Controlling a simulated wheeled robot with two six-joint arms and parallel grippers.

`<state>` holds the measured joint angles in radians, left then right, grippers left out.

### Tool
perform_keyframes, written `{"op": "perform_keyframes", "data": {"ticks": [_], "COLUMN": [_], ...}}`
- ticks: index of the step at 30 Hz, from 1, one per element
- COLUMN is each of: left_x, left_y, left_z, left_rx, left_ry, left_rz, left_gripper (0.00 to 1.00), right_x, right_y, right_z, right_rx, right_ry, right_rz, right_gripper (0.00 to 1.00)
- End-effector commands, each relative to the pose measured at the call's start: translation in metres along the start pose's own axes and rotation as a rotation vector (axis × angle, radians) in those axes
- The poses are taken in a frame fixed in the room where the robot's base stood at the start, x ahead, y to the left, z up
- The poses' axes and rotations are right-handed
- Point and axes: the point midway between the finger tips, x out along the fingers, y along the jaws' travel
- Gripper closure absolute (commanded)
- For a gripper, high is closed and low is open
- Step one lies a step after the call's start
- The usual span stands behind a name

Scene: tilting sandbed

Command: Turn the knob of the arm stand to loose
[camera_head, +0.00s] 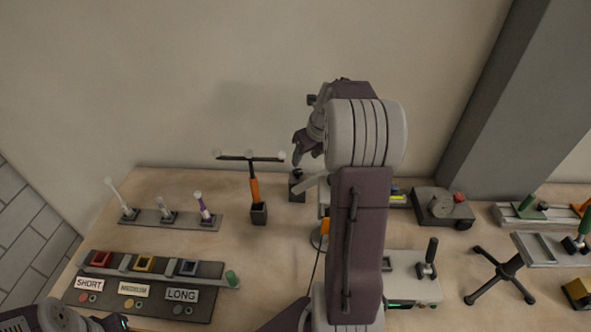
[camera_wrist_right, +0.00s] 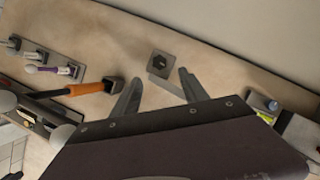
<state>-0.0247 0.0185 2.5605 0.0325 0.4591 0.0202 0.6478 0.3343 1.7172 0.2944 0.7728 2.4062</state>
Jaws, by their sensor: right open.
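A small dark square block (camera_head: 297,190) with a round knob-like top stands near the back of the table. It also shows in the right wrist view (camera_wrist_right: 162,64), with a flat grey strip beside it. It may be the arm stand, but I cannot tell for sure, nor read its knob setting. My right gripper (camera_head: 299,163) is just above this block. In the right wrist view its two fingers (camera_wrist_right: 160,77) are spread and empty, with the block just beyond the tips, apparently apart from them.
A T-shaped orange-handled tool (camera_head: 254,190) stands in a dark holder left of the block. A rack of sticks (camera_head: 168,220) and a SHORT–LONG panel (camera_head: 145,311) lie farther left. A dark box with a dial (camera_head: 443,209) is at right. My right arm hides the table's middle.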

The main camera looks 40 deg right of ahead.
Motion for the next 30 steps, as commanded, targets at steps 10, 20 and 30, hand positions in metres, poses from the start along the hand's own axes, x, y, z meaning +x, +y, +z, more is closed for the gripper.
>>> {"op": "perform_keyframes", "data": {"ticks": [10, 20, 30], "left_x": [0.008, 0.011, 0.01], "left_y": [0.0, 0.0, 0.0], "left_z": [0.001, 0.001, 0.001], "left_rx": [0.0, 0.0, 0.0], "left_ry": [0.0, 0.0, 0.0], "left_rz": [0.0, 0.0, 0.0], "left_gripper": [0.64, 0.64, 0.64], "right_x": [0.065, 0.09, 0.089], "right_y": [0.001, 0.001, 0.001], "right_z": [-0.001, 0.0, 0.0], "right_rx": [-0.001, -0.002, -0.002], "right_ry": [0.004, 0.001, 0.001], "right_rz": [0.003, 0.0, 0.001], "right_gripper": [0.48, 0.48, 1.0]}}
